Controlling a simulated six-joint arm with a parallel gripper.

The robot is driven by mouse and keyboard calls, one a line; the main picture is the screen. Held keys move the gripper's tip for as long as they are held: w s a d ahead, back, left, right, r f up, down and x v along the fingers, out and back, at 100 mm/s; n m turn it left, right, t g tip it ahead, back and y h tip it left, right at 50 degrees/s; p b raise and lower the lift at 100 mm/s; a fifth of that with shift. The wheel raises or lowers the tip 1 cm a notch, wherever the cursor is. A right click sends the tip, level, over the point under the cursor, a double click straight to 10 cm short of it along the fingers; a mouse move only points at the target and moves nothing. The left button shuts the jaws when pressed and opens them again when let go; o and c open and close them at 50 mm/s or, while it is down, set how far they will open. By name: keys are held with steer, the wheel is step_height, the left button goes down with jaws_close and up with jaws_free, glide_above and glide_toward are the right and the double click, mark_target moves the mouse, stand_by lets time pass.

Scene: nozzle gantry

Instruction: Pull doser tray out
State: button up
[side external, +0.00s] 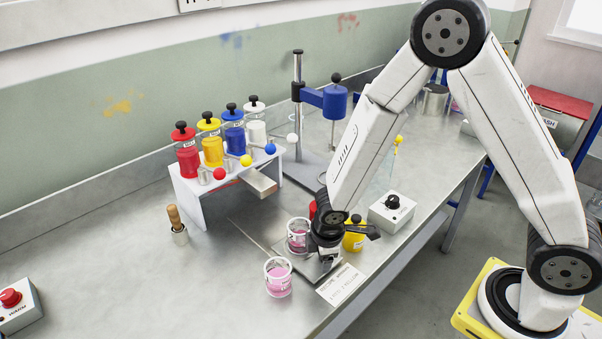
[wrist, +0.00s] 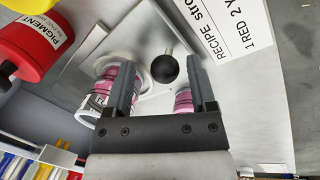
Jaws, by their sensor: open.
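A flat metal plate with a black ball knob (wrist: 165,68), apparently the doser tray (wrist: 82,72), lies on the bench in the wrist view. A beaker with pink contents (wrist: 103,92) stands on it in a round seat, partly hidden by my left finger. In the side view this beaker (side external: 298,236) is just left of my gripper (side external: 328,260), which hides the knob and much of the plate. In the wrist view my gripper (wrist: 163,66) is open, its fingertips on either side of the knob, with gaps showing.
A second pink beaker (side external: 278,278) stands on the bench close by, near a recipe card (side external: 342,284). A yellow pigment pot (side external: 355,238) and a switch box (side external: 391,211) are right of my gripper. The doser rack (side external: 190,205) stands behind; the bench at left is mostly clear.

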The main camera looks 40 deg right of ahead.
steer(key=shift+s+a+r, duration=0.15)
steer(key=shift+s+r, duration=0.05)
steer(key=shift+r, duration=1.05)
steer(key=shift+s+a+r, duration=0.1)
steer(key=shift+s+r, duration=0.15)
steer(key=shift+r, duration=1)
steer(key=shift+s+a+r, duration=0.15)
steer(key=shift+s+r, duration=0.05)
steer(key=shift+r, duration=1.05)
steer(key=s+d+r+m+y, duration=0.1)
steer(key=s+d+r+m, duration=0.4)
steer(key=m, duration=0.6)
steer(key=shift+s+d+r+t, duration=0.15)
steer(key=shift+s+d+t, duration=0.25)
steer(key=shift+s+d, duration=0.5)
steer(key=shift+w, duration=0.1)
